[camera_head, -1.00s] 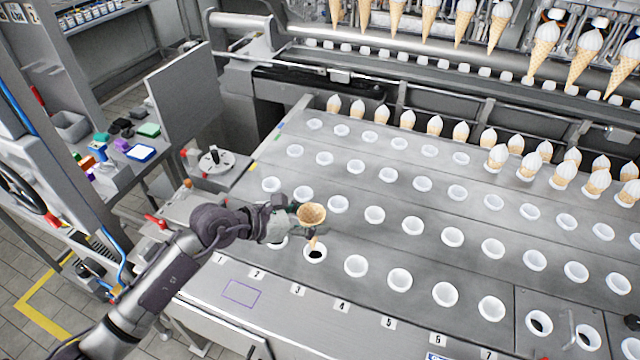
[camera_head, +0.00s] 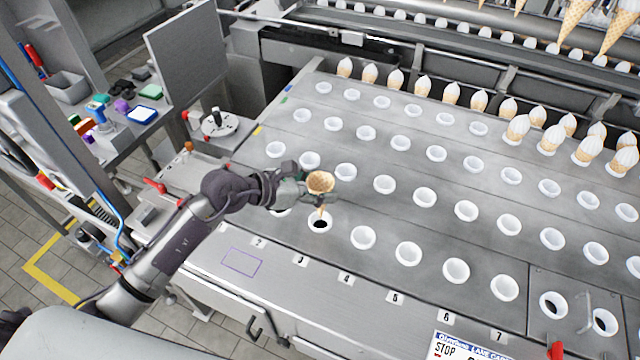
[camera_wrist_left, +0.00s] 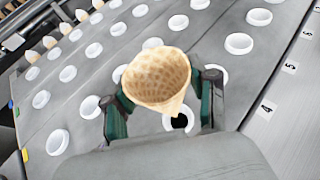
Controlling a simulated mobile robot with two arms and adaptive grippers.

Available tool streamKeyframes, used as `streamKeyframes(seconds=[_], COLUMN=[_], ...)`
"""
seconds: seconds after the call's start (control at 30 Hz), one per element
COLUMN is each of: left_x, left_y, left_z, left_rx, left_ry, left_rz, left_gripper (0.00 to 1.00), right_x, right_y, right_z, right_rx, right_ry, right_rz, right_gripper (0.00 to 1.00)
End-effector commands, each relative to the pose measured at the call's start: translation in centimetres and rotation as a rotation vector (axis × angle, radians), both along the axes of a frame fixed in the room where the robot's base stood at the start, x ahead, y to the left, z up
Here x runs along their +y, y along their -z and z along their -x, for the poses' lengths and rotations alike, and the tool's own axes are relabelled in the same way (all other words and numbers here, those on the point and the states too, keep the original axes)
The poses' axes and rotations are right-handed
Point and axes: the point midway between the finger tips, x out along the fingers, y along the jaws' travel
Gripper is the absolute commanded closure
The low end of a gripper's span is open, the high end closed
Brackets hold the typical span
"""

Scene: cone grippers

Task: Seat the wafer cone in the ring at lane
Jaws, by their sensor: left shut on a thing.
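My left gripper (camera_head: 316,194) is shut on the wafer cone (camera_head: 320,182), an empty tan cone held mouth up and point down. The cone's tip is just above or at the mouth of a white ring (camera_head: 320,223) with a dark hole; I cannot tell whether it has entered. In the left wrist view, the two green-and-dark fingers clasp the cone (camera_wrist_left: 157,76) from both sides. The ring (camera_wrist_left: 180,124) shows partly behind it, its far part hidden by the cone. My right gripper is not in view.
Rows of white rings cover the grey plate (camera_head: 290,190). Number labels run along its front edge. Filled cones (camera_head: 515,130) stand at the back, and more hang above.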

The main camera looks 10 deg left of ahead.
Motion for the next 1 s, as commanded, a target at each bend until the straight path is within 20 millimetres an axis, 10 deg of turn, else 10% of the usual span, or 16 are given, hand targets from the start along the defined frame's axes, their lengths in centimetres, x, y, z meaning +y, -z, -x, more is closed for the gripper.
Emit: streamKeyframes(seconds=[1.0], left_x=[0.0], left_y=[8.5], left_z=[0.0], left_rx=[0.001], left_ry=[0.000], left_rz=[-0.001], left_gripper=[0.57], right_x=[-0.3], right_y=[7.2], right_z=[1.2], right_rx=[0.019], right_ry=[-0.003], right_rz=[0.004], right_gripper=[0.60])
